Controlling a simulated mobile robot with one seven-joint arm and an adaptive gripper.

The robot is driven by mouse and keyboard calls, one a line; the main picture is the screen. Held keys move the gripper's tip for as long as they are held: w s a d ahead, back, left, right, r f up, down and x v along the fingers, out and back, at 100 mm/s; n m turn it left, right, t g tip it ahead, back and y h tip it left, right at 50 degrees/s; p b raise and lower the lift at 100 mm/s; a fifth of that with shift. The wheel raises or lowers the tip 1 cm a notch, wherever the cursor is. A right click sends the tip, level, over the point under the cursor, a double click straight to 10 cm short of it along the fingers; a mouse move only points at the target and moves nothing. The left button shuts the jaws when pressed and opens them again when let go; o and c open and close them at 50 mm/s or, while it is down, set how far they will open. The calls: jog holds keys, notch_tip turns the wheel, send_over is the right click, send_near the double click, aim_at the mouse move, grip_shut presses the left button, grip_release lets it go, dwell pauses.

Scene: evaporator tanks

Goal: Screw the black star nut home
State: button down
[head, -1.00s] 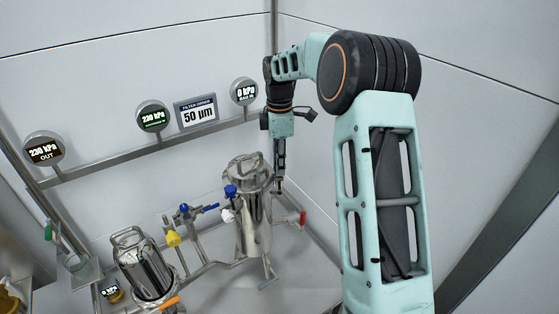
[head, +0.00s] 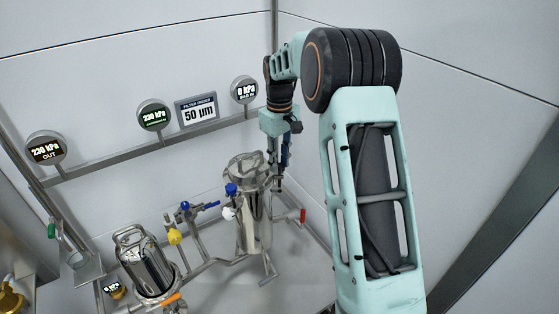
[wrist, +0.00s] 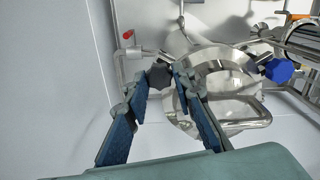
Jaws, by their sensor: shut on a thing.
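The black star nut (wrist: 160,75) shows in the wrist view as a dark lobed knob at the rim of the steel filter housing (wrist: 232,92). My gripper (wrist: 160,78) has its two blue-padded fingers on either side of the nut, shut on it at the tips. In the head view my gripper (head: 279,184) points down at the right side of the tall steel housing (head: 254,220), by its lid. The nut itself is too small and covered to make out there. How far it is threaded cannot be told.
A blue knob (wrist: 279,70) sits elsewhere on the lid rim. A red-handled valve (head: 302,215) is low on the right. A second steel housing (head: 145,263), yellow valve (head: 174,237) and pipes stand left. Gauges and a "50 µm" sign (head: 198,110) line the wall behind.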

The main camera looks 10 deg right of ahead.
jog(key=shift+m, duration=1.2)
jog(key=c, duration=1.9)
grip_release()
